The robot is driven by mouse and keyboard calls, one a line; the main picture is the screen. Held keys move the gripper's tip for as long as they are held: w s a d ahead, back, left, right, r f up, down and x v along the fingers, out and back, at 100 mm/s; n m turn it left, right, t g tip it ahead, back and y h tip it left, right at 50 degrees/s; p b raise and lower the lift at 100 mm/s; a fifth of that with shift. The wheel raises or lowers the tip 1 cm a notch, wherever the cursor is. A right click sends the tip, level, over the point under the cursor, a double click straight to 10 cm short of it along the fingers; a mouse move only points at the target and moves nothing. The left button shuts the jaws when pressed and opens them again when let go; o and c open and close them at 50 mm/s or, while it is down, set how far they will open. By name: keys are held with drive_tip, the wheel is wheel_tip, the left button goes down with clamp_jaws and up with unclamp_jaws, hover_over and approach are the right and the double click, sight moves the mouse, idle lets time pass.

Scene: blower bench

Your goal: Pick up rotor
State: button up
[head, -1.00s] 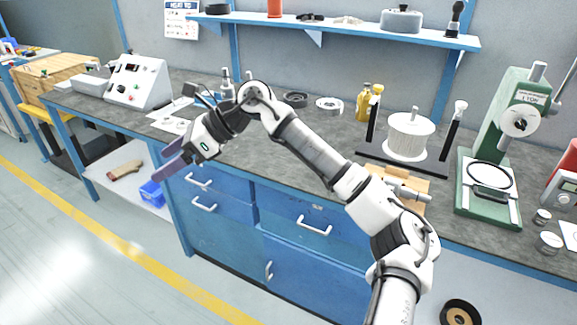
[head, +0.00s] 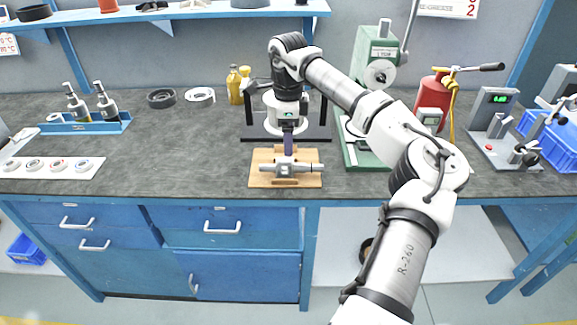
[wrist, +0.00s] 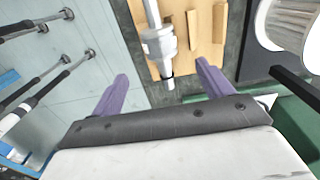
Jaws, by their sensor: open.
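The rotor (head: 285,168), a silver shaft with a thicker middle, lies across a light wooden block (head: 258,181) near the front of the bench. In the head view my gripper (head: 288,148) is just above or behind the rotor's middle, and the arm partly covers it. In the wrist view my gripper (wrist: 163,80) is open and empty, with its purple fingers spread. There the rotor (wrist: 158,42) runs down the picture and one end reaches between the fingertips. I cannot tell the exact height gap.
A black stand (head: 262,138) with posts and a white ribbed drum is close behind the block. A green press (head: 371,60) and a red cylinder (head: 431,97) stand to the right. The bench (head: 190,160) left of the block is clear.

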sight(288, 159)
wheel_tip(288, 159, down, 8)
drive_tip(key=shift+a+f+p, duration=0.1)
drive_tip(key=shift+f+p, duration=0.1)
drive_tip(key=shift+p, duration=0.95)
drive_tip(key=shift+w+r, duration=0.1)
clamp_jaws()
